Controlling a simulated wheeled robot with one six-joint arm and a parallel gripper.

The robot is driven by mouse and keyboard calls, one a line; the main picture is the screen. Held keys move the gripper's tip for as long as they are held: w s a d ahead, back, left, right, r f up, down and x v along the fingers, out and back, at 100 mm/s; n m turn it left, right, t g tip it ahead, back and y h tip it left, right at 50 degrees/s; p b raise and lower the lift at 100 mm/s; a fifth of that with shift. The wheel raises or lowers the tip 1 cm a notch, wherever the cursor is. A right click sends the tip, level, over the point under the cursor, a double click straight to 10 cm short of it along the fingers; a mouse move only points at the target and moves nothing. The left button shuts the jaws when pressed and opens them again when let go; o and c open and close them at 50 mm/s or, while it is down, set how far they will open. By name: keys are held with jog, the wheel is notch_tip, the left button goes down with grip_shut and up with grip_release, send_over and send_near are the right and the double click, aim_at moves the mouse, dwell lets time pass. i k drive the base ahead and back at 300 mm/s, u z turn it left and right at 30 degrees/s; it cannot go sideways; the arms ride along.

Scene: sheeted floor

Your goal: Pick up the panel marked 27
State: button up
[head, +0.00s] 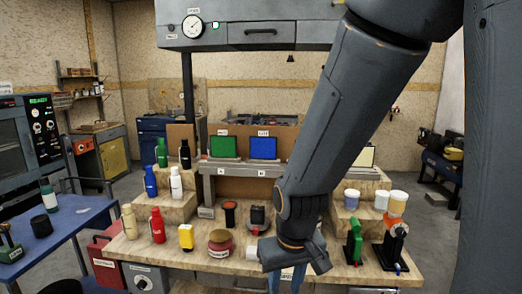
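No marking 27 can be read in this view. A green panel (223,146) and a blue panel (263,148) stand upright side by side on a grey rack (208,168) at the back of the wooden bench. Small labels above and below them are too small to read. A pale panel (365,157) shows partly behind my arm at the right. My gripper (288,279) points down at the bench's front, well in front of and below the panels. Its blue fingers run to the bottom edge of the picture, so its opening and anything between them cannot be judged.
Bottles (158,225) and jars (220,243) stand on the bench's left and on wooden steps. Cups (397,203) and green and black devices (354,241) stand at the right. A blue table (70,220) is at the left. My arm hides the bench's right-centre.

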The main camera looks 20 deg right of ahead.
aim_at(263, 146)
jog(key=u, duration=0.15)
jog(key=k, duration=0.3)
jog(key=z, duration=0.8)
jog(key=i, duration=1.25)
jog(key=u, duration=0.55)
